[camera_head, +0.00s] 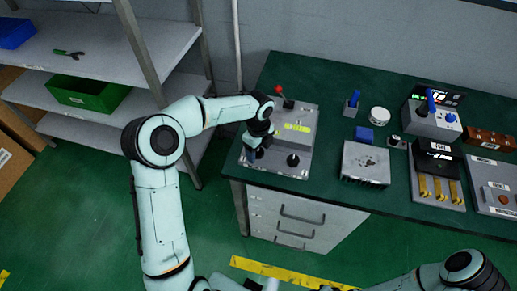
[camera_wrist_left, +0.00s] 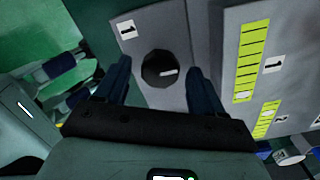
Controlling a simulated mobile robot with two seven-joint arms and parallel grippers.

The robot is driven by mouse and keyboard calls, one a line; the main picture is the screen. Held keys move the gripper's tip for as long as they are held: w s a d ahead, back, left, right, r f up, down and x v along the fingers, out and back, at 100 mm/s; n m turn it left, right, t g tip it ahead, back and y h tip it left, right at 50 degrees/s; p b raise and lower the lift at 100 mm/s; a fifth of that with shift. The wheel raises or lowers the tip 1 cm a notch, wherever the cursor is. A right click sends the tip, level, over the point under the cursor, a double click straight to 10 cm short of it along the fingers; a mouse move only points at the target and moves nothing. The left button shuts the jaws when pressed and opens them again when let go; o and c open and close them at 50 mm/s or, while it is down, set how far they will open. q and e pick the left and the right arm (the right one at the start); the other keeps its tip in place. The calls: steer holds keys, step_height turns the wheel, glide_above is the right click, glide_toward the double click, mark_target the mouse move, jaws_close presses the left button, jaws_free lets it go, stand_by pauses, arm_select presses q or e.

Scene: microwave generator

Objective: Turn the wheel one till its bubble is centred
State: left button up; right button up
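Wheel one is a round black knob (camera_wrist_left: 160,68) with a pale mark, on a grey plate beside a "1" label (camera_wrist_left: 127,29) in the left wrist view. My left gripper (camera_wrist_left: 158,72) is open, one finger on each side of the knob; contact cannot be told. In the head view my left gripper (camera_head: 256,150) is over the left part of the grey panel (camera_head: 307,113) and hides this wheel. A yellow-green scale (camera_wrist_left: 251,60), also labelled "1", lies right of the wheel. A pale spot shows near its lower end; I cannot tell if it is the bubble.
A second black knob (camera_head: 293,160) and a red-topped lever (camera_head: 279,90) stand on the panel near my left gripper. A grey finned box (camera_head: 365,163) and other devices stand to the right on the green table. Shelves (camera_head: 100,45) are at the left.

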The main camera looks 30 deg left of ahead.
arm_select(q)
steer(key=c, duration=0.9)
steer(key=shift+c, duration=0.2)
